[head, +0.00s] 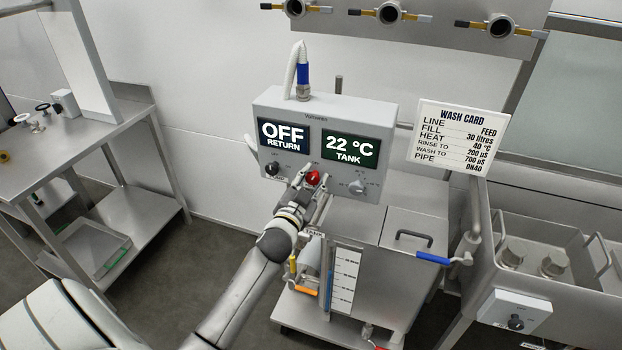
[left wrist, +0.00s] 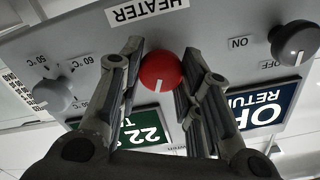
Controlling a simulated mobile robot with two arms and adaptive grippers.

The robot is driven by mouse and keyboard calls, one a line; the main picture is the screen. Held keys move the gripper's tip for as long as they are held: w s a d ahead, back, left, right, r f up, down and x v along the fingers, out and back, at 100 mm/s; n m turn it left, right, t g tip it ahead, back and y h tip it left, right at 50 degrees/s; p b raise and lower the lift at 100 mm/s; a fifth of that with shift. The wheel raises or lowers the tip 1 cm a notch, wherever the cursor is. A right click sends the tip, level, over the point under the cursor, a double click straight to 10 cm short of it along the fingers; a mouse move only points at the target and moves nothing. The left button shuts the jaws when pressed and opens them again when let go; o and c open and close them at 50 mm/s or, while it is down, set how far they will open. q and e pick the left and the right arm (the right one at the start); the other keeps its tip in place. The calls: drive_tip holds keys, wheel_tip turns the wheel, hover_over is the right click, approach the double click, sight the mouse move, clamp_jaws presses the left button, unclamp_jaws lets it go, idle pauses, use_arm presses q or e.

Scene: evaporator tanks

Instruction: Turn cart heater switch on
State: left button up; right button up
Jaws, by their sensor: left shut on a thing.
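The red heater switch (head: 313,177) is a round knob low in the middle of the grey control box (head: 325,111). In the left wrist view, which shows the box upside down, the red knob (left wrist: 160,70) sits below a HEATER label (left wrist: 147,10). Its white mark points toward the displays. My left gripper (head: 313,186) is shut on the red knob, one finger on each side. The left display (head: 283,135) reads OFF RETURN and the right display (head: 350,150) reads 22 °C TANK. The knob's own position labels are mostly hidden. My right gripper is not in view.
A black ON/OFF knob (head: 272,168) and a grey temperature dial (head: 357,187) flank the red knob. The steel cart tank (head: 390,265) stands below. A wash card (head: 462,137) is at right. A steel table (head: 85,150) stands at left.

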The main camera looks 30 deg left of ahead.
use_arm(q)
drive_tip(key=m, duration=0.6)
drive_tip(key=shift+m+p, duration=0.3)
drive_tip(key=m, duration=0.6)
drive_tip(key=shift+d+f, duration=0.1)
drive_tip(key=shift+f, duration=0.05)
drive_tip(key=shift+m, duration=0.3)
drive_tip(key=o, duration=1)
drive_tip(key=v, duration=1.2)
